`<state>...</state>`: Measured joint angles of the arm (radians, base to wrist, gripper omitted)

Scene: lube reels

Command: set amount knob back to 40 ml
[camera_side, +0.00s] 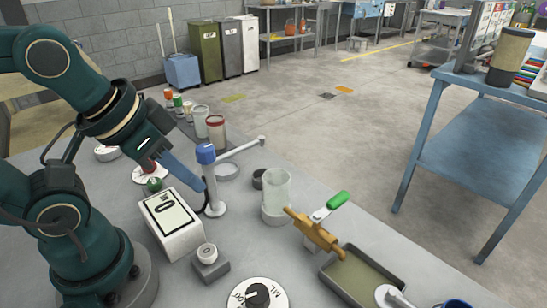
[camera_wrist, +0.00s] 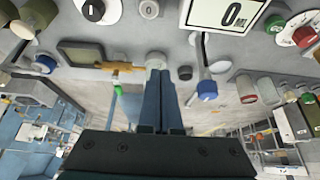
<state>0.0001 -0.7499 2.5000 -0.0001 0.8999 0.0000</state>
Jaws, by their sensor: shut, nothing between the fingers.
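The amount knob, a black knob on a white dial marked ML (camera_side: 258,293), is at the bottom edge of the side view, partly cut off. A white dial with a black knob (camera_wrist: 95,10) at the top of the wrist view appears to be the same one. Its setting is too small to read. The display box (camera_side: 172,222) stands on the bench; in the wrist view its screen (camera_wrist: 232,14) reads 0 ML. My gripper (camera_side: 198,186) is shut and empty, above the bench behind the display box and apart from the dial. Its blue fingers (camera_wrist: 158,74) are together in the wrist view.
A spout post with a blue cap (camera_side: 206,153) stands close to my fingers. A glass beaker (camera_side: 275,190), a brass tap with green handle (camera_side: 316,232) and a drip tray (camera_side: 362,278) stand to the right. A small white button (camera_side: 207,254) and a red knob (camera_side: 149,168) are nearby.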

